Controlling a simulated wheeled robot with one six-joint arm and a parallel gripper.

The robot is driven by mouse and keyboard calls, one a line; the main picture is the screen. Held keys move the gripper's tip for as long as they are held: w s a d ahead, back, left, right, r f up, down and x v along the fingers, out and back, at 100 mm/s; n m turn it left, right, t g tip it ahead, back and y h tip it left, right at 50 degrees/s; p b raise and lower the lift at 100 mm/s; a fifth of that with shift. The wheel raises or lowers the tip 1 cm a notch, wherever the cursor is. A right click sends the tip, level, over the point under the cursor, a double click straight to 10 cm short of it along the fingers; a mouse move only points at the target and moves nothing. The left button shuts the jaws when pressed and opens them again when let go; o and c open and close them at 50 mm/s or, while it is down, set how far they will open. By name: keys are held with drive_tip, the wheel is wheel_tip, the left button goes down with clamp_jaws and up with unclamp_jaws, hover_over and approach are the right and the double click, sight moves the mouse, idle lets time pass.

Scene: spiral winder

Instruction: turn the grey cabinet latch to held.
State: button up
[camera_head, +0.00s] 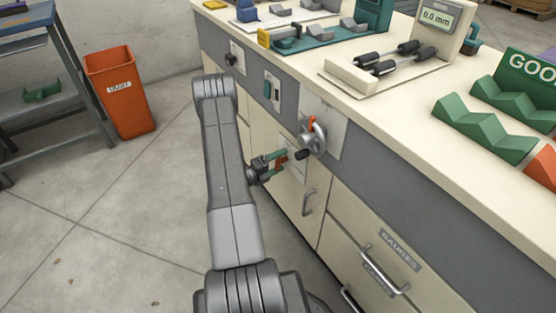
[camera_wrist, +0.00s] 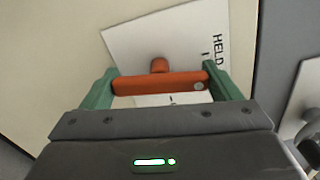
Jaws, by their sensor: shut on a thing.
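The latch shows as an orange bar (camera_wrist: 165,84) on a short round stem, set on a white plate (camera_wrist: 184,38) on the cream cabinet door. The word HELD is printed sideways along the plate's right side in the wrist view; other marks are partly hidden behind the bar. My gripper (camera_wrist: 160,70) is shut on the bar, with one green finger at each end of it. The bar lies nearly level across the wrist view. In the head view my gripper (camera_head: 277,160) is at the cabinet front, with a bit of the orange latch (camera_head: 282,162) showing.
A grey rotary handle with an orange pointer (camera_head: 313,136) sticks out just above and right of my gripper. A door pull (camera_head: 308,201) and drawer handles (camera_head: 385,268) lie lower right. The worktop (camera_head: 330,88) overhangs. An orange bin (camera_head: 120,92) stands left; floor between is free.

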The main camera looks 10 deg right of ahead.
drive_tip(key=shift+n+p, duration=0.35)
drive_tip(key=shift+n, duration=0.75)
drive_tip(key=o, duration=0.9)
drive_tip(key=shift+c, duration=0.2)
drive_tip(key=shift+a, duration=0.15)
drive_tip(key=p+v, duration=0.2)
drive_tip(key=v, duration=1.1)
drive_tip(key=shift+a, duration=0.25)
drive_tip(key=shift+s, duration=0.1)
drive_tip(key=b+x, duration=0.2)
drive_tip(key=x, duration=1.2)
drive_tip(key=shift+a, duration=0.1)
